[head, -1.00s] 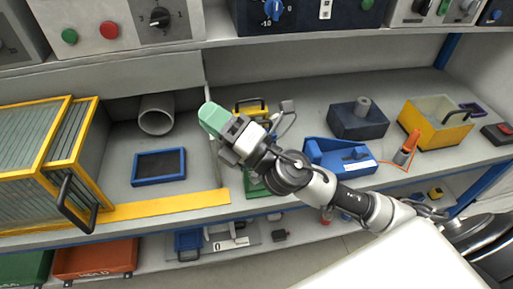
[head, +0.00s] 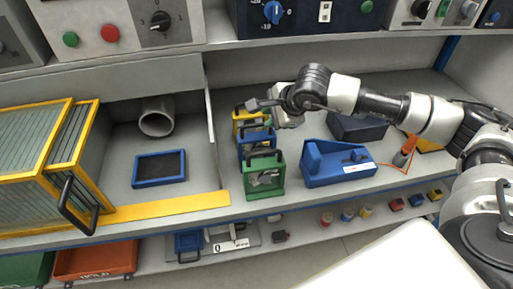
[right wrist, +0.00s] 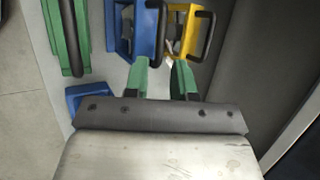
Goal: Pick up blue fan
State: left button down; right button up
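The blue fan (head: 256,142) stands on the bench in a row between the yellow fan (head: 247,117) and the green fan (head: 264,176). In the right wrist view the blue fan (right wrist: 144,32) lies just ahead of the fingertips, with its dark handle showing. The yellow fan (right wrist: 184,28) is to its right and the green fan (right wrist: 64,35) to its left. My right gripper (right wrist: 160,72) is open and empty, its green-tipped fingers apart. In the head view the wrist is just right of the row and the fingertips are not clear. My left gripper is not in view.
A blue tool block (head: 337,163) stands right of the fans, with a dark box (head: 357,128) behind it. A thin divider (head: 211,125) and a blue-rimmed tray (head: 159,167) are to the left. A shelf of instruments overhangs the bench.

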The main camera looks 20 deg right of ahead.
aim_at(258, 124)
jog(key=shift+x, duration=1.05)
jog(key=shift+w+a+f+p, duration=0.3)
jog(key=shift+w+f+p, duration=0.1)
jog(key=shift+p, duration=0.15)
jog(key=p+x, duration=0.1)
jog(key=x, duration=0.2)
jog(key=shift+w+a+f, duration=0.2)
jog(key=shift+w+f, duration=0.15)
jog(key=shift+f, duration=0.15)
jog(key=shift+c, duration=0.4)
grip_shut()
jog(key=shift+r, duration=0.1)
